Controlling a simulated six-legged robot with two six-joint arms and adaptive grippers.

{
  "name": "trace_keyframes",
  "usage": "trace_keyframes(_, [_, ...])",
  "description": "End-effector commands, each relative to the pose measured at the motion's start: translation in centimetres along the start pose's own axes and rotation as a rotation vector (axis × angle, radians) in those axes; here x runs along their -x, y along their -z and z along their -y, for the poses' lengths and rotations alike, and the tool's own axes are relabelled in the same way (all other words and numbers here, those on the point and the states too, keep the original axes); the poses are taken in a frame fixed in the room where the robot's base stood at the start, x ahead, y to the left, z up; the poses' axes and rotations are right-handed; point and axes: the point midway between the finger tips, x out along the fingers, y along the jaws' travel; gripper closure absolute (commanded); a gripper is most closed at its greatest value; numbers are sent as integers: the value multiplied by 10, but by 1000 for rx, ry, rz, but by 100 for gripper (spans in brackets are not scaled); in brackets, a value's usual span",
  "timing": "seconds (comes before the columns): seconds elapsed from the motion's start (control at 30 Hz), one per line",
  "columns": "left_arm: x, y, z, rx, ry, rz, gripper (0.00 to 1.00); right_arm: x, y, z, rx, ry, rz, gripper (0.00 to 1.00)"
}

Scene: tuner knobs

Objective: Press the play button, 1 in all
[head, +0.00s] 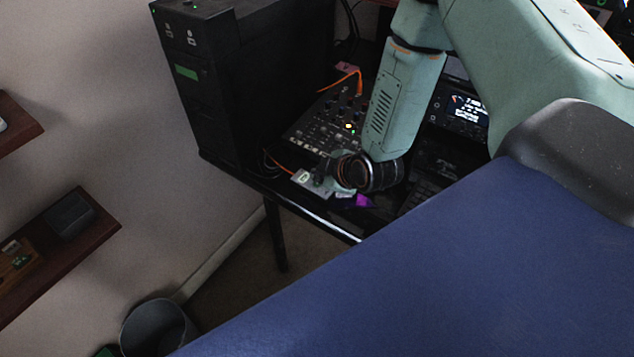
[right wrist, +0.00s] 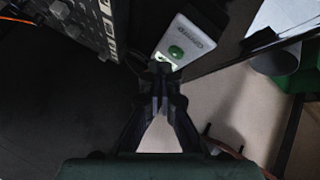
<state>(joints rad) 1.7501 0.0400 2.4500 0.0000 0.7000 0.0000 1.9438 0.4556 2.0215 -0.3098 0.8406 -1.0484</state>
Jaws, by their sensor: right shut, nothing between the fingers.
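A small white box (right wrist: 193,38) with a round green button (right wrist: 176,51) shows in the right wrist view, just beyond my fingertips. I take the green button to be the play button; its label is too small to read. In the head view a pale box (head: 303,178) lies at the desk's front edge, partly hidden by my gripper. My right gripper (right wrist: 160,72) is shut and empty, with its tips close to the near end of the box. I cannot tell whether they touch it. It also shows in the head view (head: 326,178). My left gripper is not in view.
A black mixer (head: 325,128) with knobs and lit lights stands behind the gripper. A black tower (head: 225,80) stands to its left. The dark desk edge (head: 315,212) runs in front. A bin (head: 158,328) stands on the floor, and wall shelves (head: 95,218) are at left.

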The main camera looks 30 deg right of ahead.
Motion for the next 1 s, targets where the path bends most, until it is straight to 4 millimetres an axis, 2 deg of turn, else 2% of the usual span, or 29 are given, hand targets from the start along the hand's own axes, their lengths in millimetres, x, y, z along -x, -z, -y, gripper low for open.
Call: trace_keyframes(1.0, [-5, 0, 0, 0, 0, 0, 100, -8, -6, 6, 0, 0, 0, 100])
